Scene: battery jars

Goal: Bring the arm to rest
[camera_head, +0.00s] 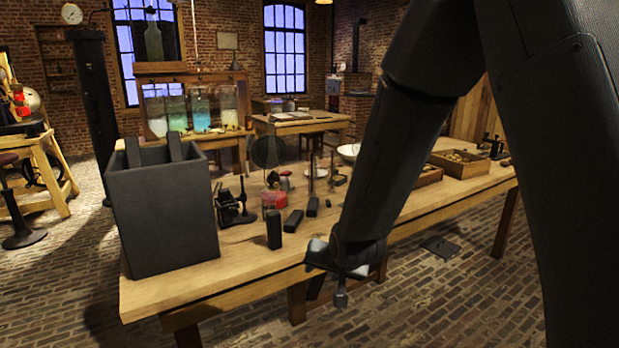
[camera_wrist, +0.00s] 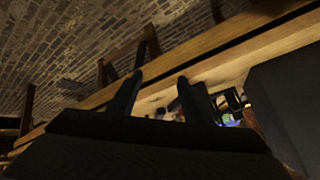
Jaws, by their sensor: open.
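My gripper (camera_head: 340,285) hangs at the end of my dark arm, at the front edge of the wooden table (camera_head: 190,290) in the head view. In the wrist view its two fingers (camera_wrist: 158,95) stand apart with nothing between them. The table edge (camera_wrist: 240,42) runs slantwise behind them there. My arm hides part of the table's middle and right side in the head view.
A large dark box (camera_head: 165,215) stands at the table's left end. Small dark blocks (camera_head: 274,228), a red object (camera_head: 273,200) and a small dark device (camera_head: 232,203) stand near it. A wooden tray (camera_head: 459,163) sits at the right. Brick floor (camera_head: 440,300) in front looks mostly clear.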

